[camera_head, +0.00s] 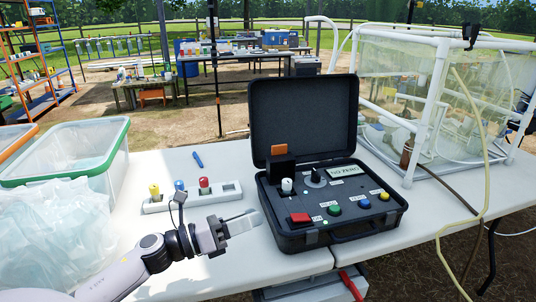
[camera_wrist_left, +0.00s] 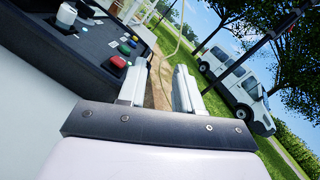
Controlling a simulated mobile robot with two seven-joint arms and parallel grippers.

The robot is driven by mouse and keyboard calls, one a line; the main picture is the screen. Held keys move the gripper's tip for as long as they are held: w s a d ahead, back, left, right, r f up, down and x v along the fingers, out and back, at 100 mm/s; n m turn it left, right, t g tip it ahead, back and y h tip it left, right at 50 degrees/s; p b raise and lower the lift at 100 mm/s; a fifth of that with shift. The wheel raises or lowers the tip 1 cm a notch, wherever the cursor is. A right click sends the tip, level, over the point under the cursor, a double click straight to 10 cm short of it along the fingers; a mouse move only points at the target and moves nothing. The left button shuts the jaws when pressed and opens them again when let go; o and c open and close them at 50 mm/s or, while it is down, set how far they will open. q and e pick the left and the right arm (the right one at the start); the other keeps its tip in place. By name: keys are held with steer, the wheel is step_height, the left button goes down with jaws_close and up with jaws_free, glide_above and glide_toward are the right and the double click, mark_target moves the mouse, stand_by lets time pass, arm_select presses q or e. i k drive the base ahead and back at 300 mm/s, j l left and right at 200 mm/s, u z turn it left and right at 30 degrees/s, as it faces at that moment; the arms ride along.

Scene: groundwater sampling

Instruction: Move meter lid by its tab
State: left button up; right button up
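The meter (camera_head: 330,195) is an open black case on the white table, its large cover raised at the back. A small black block (camera_head: 281,167) with an orange tab (camera_head: 279,149) stands upright at the panel's left rear; it looks like the meter lid, standing open. A white cylinder (camera_head: 287,185) is just in front of it and also shows in the left wrist view (camera_wrist_left: 66,15). My left gripper (camera_head: 243,222) is left of the case's front corner, apart from the tab. In the left wrist view its fingers (camera_wrist_left: 160,82) are apart with nothing between them. My right gripper is not in view.
The panel carries a red block (camera_head: 299,218), coloured buttons and a display. A white rack (camera_head: 190,197) with coloured-cap items lies behind my left arm. Green-rimmed bin (camera_head: 120,135) and plastic bag stand left. A clear tank (camera_head: 415,100) in a white frame stands right.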

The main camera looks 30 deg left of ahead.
mark_target(280, 164)
steer(key=i+j, duration=0.7)
